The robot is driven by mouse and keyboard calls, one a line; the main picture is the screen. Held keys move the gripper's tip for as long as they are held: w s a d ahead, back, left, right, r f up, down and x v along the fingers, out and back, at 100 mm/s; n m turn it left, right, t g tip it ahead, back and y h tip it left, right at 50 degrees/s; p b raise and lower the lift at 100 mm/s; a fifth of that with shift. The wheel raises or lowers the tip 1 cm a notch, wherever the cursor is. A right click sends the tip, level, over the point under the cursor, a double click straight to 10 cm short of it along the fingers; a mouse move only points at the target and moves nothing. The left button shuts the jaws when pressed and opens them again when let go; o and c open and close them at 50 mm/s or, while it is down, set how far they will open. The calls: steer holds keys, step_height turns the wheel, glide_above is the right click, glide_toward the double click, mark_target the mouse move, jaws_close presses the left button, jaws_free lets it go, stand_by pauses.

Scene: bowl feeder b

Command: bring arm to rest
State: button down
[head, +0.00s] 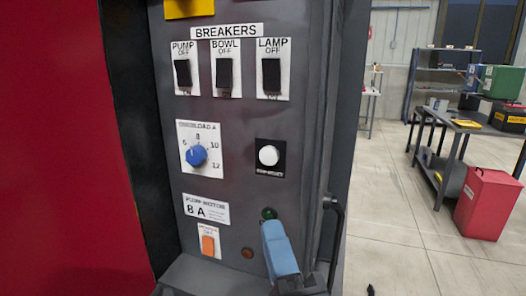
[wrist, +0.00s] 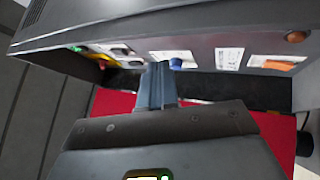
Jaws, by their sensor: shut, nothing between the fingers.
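My gripper (head: 268,224) shows in the head view as blue fingers in front of the lower part of a grey control panel (head: 240,120). In the wrist view the gripper (wrist: 158,66) is shut, with its blue-grey fingers together and nothing held. The fingertips overlap the panel just below a green lamp (head: 269,213); whether they touch it I cannot tell. The panel carries three black breaker switches for pump (head: 183,73), bowl (head: 224,72) and lamp (head: 271,75). Below are a blue knob (head: 197,155), a white button (head: 268,155) and an orange switch (head: 208,244).
A dark handle (head: 335,225) stands out at the panel's right edge, close to my gripper. A large red surface (head: 60,150) fills the left. At right are a red bin (head: 487,205), a grey workbench (head: 450,175) and shelving (head: 440,80). The floor (head: 390,200) between is mostly open.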

steer(key=s+d+f+m+g+h, duration=0.2)
steer(key=s+d+f+m+g, duration=0.2)
steer(key=s+d+f+m, duration=0.65)
steer(key=s+d+f+m+g+h, duration=0.1)
steer(key=s+d+f+m, duration=0.1)
steer(key=s, duration=0.5)
steer(key=s+d+f+m+g+h, duration=0.1)
steer(key=s+d+m, duration=0.3)
steer(key=s, duration=0.4)
steer(key=s+d+f+m+g+h, duration=0.1)
steer(key=s+d+f+m+h, duration=0.1)
steer(key=s, duration=0.5)
steer(key=shift+s+d+f+m, duration=0.4)
steer(key=shift+d+f+m, duration=0.15)
steer(key=shift+m, duration=0.5)
steer(key=shift+w, duration=0.1)
